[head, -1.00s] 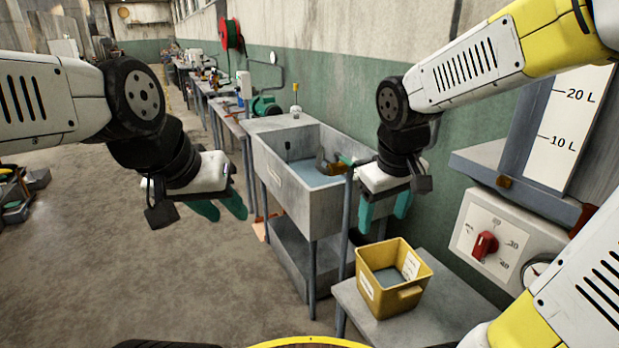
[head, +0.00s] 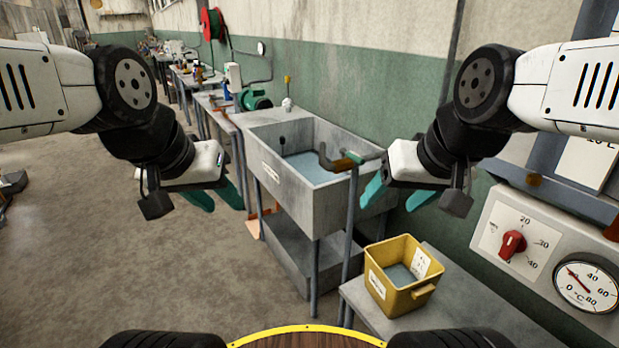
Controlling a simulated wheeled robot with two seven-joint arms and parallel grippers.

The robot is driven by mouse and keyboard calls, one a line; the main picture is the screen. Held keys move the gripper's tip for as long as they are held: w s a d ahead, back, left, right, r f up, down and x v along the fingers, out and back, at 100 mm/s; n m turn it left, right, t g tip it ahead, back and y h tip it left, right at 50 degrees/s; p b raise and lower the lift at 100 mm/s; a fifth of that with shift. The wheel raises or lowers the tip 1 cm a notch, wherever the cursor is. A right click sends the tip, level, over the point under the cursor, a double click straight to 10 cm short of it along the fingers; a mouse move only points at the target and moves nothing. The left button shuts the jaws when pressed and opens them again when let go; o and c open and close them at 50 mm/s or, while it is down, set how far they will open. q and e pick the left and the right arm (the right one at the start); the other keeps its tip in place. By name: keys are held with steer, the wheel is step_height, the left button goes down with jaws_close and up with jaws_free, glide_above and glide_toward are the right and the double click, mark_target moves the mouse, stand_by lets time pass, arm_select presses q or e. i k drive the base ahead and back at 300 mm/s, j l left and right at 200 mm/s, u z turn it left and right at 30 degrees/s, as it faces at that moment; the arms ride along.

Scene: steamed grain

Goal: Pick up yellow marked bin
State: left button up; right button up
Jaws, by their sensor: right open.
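The yellow bin (head: 403,300) stands upright on a low grey table (head: 450,322) at the lower right of the head view. It has white labels and a handle on its near right side, and a grey-blue surface shows inside it. My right gripper (head: 396,197) is above the bin, open and empty, its teal fingers pointing down, clear of the bin. My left gripper (head: 222,198) is far to the left of the bin over the floor, its teal fingers apart and empty.
A control panel with a red knob (head: 512,244) and a temperature gauge (head: 586,283) is at the right.

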mark_target(400, 275)
steer(key=k+l+u, duration=0.1)
steer(key=l+u, duration=0.3)
steer(key=k+l+u, duration=0.15)
steer(key=l+u, duration=0.3)
